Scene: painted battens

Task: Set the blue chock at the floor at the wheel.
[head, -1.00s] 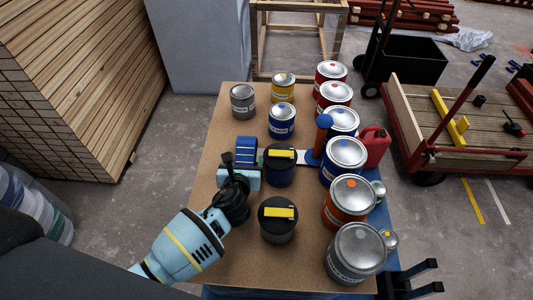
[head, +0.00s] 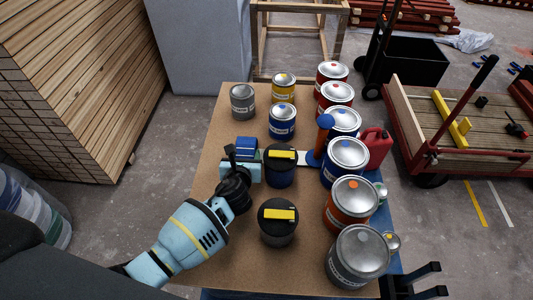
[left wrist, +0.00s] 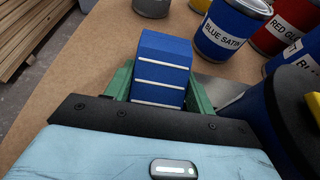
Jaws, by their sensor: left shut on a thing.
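The blue chock (head: 246,145), a wedge block with white stripes, is at the left part of the brown worktop. In the left wrist view the chock (left wrist: 163,65) sits between the green fingers of my left gripper (left wrist: 160,88). My left gripper (head: 242,158) is shut on it, and its pale blue body partly hides the chock in the head view. I cannot tell whether the chock touches the worktop. A dark wheel (head: 430,181) shows under the red-framed cart (head: 455,155) at the right, with floor around it. My right gripper is not in view.
Paint cans crowd the worktop (head: 215,130); a dark blue can (head: 280,172) with a black lid stands close right of the chock. A red jerrycan (head: 375,148) stands at the right edge. Bare floor (head: 155,200) lies to the left.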

